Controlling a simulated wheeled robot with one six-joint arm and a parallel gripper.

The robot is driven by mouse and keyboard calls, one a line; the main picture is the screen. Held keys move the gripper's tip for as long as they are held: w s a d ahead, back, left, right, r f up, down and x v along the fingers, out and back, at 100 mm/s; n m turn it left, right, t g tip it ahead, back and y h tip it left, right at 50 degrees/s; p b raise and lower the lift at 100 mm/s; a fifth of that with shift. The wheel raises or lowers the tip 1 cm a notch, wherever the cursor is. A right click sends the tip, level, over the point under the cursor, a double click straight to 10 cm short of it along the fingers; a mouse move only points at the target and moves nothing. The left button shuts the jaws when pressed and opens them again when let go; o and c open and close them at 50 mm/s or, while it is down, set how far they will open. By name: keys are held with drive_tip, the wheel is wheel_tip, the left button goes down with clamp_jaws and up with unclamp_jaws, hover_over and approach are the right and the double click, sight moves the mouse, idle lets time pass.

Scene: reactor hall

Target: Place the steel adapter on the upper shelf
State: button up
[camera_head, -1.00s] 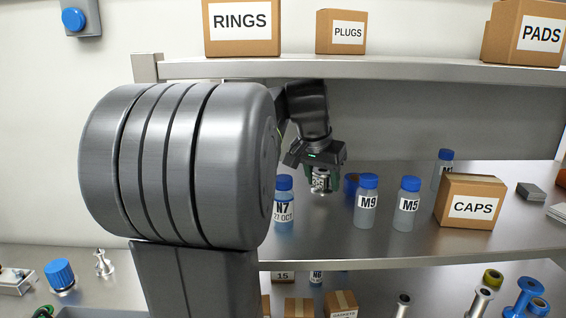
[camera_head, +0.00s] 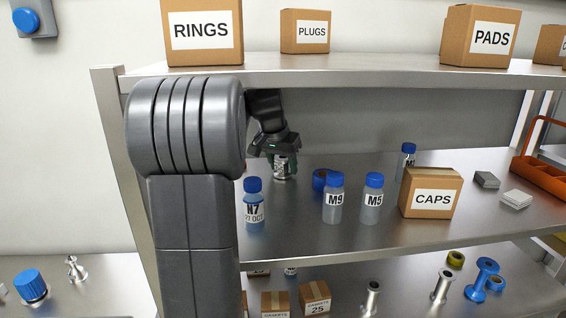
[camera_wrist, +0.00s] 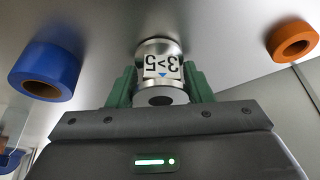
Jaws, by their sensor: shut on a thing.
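The steel adapter (camera_head: 281,169) is a short silver cylinder with a white label, which reads "3>5" in the wrist view (camera_wrist: 162,66). My gripper (camera_head: 281,160) is shut on it, with a green finger on each side (camera_wrist: 160,88). The adapter is low over the steel shelf board (camera_head: 310,225) that bears the bottles, behind and right of bottle N7. I cannot tell whether its base touches the board. A higher board (camera_head: 340,72) runs above my gripper and carries boxes.
Bottles N7 (camera_head: 253,205), M9 (camera_head: 333,199) and M5 (camera_head: 372,199) stand toward the front. A blue ring (camera_wrist: 45,72) lies left of the adapter in the wrist view, an orange ring (camera_wrist: 292,41) right. The CAPS box (camera_head: 431,193) stands farther right.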

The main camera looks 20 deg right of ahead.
drive_tip(key=shift+f, duration=0.25)
drive_tip(key=o, duration=1.1)
drive_tip(key=shift+r, duration=0.1)
drive_tip(key=shift+s+a+r+b, duration=0.15)
drive_tip(key=shift+r+b, duration=0.35)
drive_tip(key=shift+r, duration=0.05)
drive_tip(key=s+a+b, duration=0.1)
drive_tip(key=s+a, duration=0.3)
drive_tip(key=s+a+b, duration=0.2)
drive_tip(key=s+a, duration=0.2)
drive_tip(key=a, duration=0.1)
drive_tip(key=shift+r+b, duration=0.15)
drive_tip(key=shift+b, duration=0.15)
drive_tip(key=shift+d, duration=0.1)
drive_tip(key=w+d+p, duration=0.2)
drive_tip(key=w+d, duration=0.2)
drive_tip(key=w+d+p, duration=0.2)
drive_tip(key=w+d, duration=0.2)
drive_tip(key=shift+d, duration=0.4)
drive_tip(key=shift+w+d+f+p, duration=0.1)
drive_tip(key=shift+f+p, duration=0.05)
drive_tip(key=shift+f, duration=0.2)
drive_tip(key=shift+w+d+f+p, duration=0.1)
drive_tip(key=shift+f+p, duration=0.05)
drive_tip(key=shift+f, duration=0.2)
drive_tip(key=shift+s+r, duration=0.1)
drive_tip(key=shift+r, duration=0.05)
